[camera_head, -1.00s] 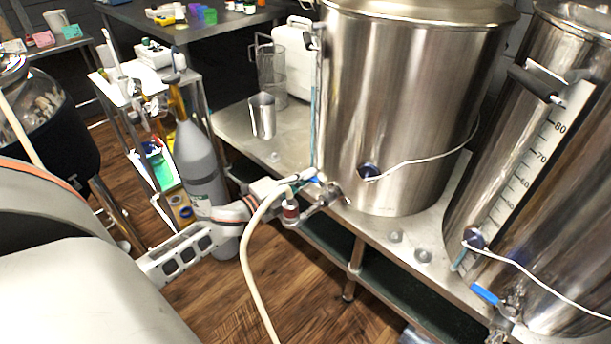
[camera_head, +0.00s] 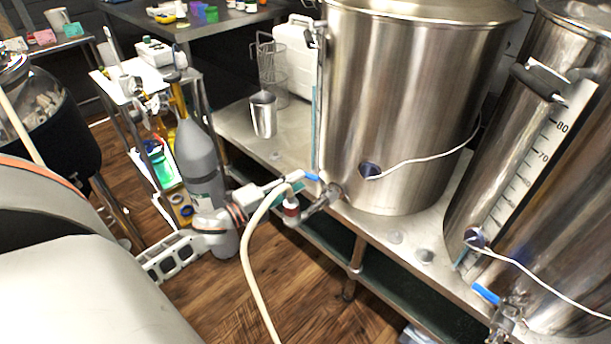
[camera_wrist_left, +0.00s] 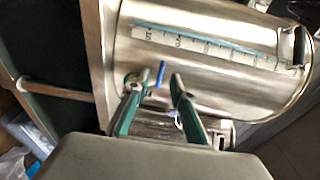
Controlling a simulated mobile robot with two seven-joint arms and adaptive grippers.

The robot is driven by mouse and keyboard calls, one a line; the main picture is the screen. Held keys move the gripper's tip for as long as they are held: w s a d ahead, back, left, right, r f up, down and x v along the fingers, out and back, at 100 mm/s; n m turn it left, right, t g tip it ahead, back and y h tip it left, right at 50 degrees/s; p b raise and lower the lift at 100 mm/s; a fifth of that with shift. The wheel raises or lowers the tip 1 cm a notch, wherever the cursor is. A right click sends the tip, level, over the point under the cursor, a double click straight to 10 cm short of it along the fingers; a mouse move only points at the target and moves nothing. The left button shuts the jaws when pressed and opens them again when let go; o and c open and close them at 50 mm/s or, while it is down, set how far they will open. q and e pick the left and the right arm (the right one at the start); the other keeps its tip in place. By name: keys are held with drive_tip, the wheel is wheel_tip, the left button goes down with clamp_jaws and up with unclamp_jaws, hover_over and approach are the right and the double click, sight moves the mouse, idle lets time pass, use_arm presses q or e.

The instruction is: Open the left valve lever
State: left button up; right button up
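The left valve lever (camera_head: 313,177) is blue and sits on the valve at the base of the middle steel kettle (camera_head: 410,100). My left gripper (camera_head: 300,182) is beside it, with its fingertips close to the lever. In the left wrist view the gripper (camera_wrist_left: 155,80) is open, and the blue lever (camera_wrist_left: 160,73) shows between or just beyond the green fingertips, with a gap to the right finger. Contact with the left finger cannot be told. A pale hose (camera_head: 251,250) hangs from the valve and partly hides the gripper. My right gripper is not in view.
A second kettle (camera_head: 560,180) with a blue-handled valve (camera_head: 486,294) stands at the right. A grey gas cylinder (camera_head: 199,160) stands just behind my left arm. A metal cup (camera_head: 263,115) stands on the steel bench (camera_head: 285,152). Wooden floor is open in front.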

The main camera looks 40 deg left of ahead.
use_arm(q)
drive_tip(key=v, duration=0.7)
drive_tip(key=shift+s, duration=0.1)
